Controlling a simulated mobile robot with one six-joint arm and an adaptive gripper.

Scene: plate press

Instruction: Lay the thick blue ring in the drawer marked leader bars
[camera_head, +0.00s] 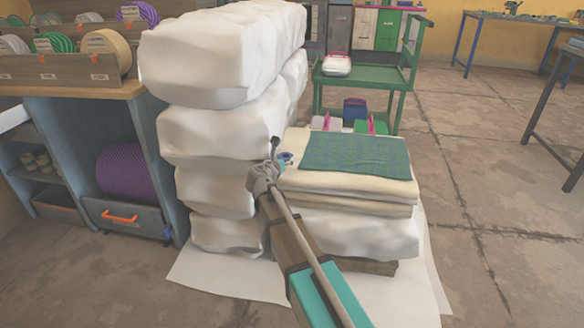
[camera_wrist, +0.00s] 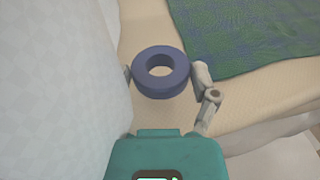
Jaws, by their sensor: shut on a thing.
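The thick blue ring (camera_wrist: 160,90) is held between the two fingers of my gripper (camera_wrist: 166,76) in the wrist view, with its hole facing up. In the head view my gripper (camera_head: 279,158) is beside the tall white wrapped stack, at the left end of the cloth-topped pile; the ring (camera_head: 286,159) shows there only as a small blue patch. A grey drawer (camera_head: 150,222) with an orange handle is at the lower left, under the wooden bench, and looks closed. Its label is too small to read, so I cannot tell if it is marked leader bars.
The tall stack of white wrapped blocks (camera_head: 212,135) stands between my gripper and the drawer. A pile with a green cloth (camera_head: 355,155) is to the right. A green trolley (camera_head: 365,75) stands behind.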

